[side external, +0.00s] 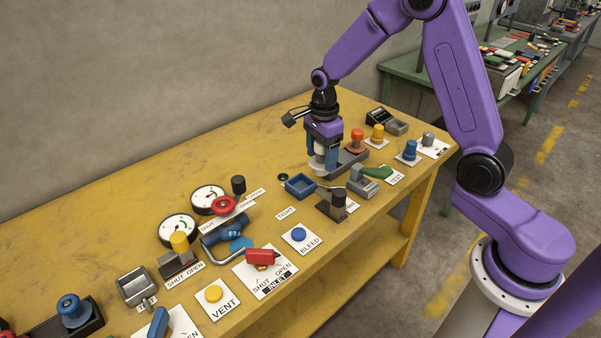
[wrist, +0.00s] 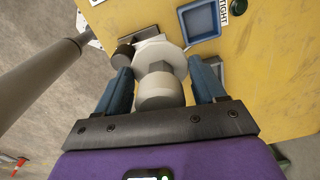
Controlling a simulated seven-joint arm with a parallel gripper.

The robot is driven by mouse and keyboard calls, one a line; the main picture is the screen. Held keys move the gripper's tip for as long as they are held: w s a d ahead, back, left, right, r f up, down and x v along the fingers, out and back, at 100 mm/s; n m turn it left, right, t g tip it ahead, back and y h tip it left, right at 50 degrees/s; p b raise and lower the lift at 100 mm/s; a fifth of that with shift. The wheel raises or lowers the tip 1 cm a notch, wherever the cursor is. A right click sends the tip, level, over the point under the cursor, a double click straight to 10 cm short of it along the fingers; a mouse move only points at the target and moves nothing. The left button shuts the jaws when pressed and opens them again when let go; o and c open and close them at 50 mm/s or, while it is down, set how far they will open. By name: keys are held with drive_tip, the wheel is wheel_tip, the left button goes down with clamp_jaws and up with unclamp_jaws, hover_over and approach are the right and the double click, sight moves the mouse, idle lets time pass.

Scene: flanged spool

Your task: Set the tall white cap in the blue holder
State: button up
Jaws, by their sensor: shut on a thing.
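My gripper (side external: 321,154) is shut on the tall white cap (side external: 319,169), with a blue finger on either side. In the wrist view the cap (wrist: 160,92) sits between the fingers (wrist: 162,80), its wide round flange beyond the fingertips. The blue holder (side external: 300,185) is a shallow square tray on the yellow bench, in front of and left of the cap in the side view. In the wrist view the holder (wrist: 199,19) is at the top, right of the flange and apart from it. Whether the cap clears the bench is hard to tell.
A red knob (side external: 357,137) stands on a dark base beside my gripper. Gauges (side external: 208,198) and switches crowd the left. Bare bench lies behind the holder.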

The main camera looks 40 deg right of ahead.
drive_tip(key=shift+w+f, duration=1.85)
drive_tip(key=shift+w, duration=0.15)
drive_tip(key=shift+w+f, duration=1.85)
drive_tip(key=shift+w, duration=0.15)
drive_tip(key=shift+f, duration=1.4)
drive_tip(key=shift+f, duration=0.35)
drive_tip(key=o, duration=1.4)
drive_tip(key=shift+s, duration=0.1)
drive_tip(key=shift+o, duration=0.2)
drive_tip(key=shift+r, duration=0.1)
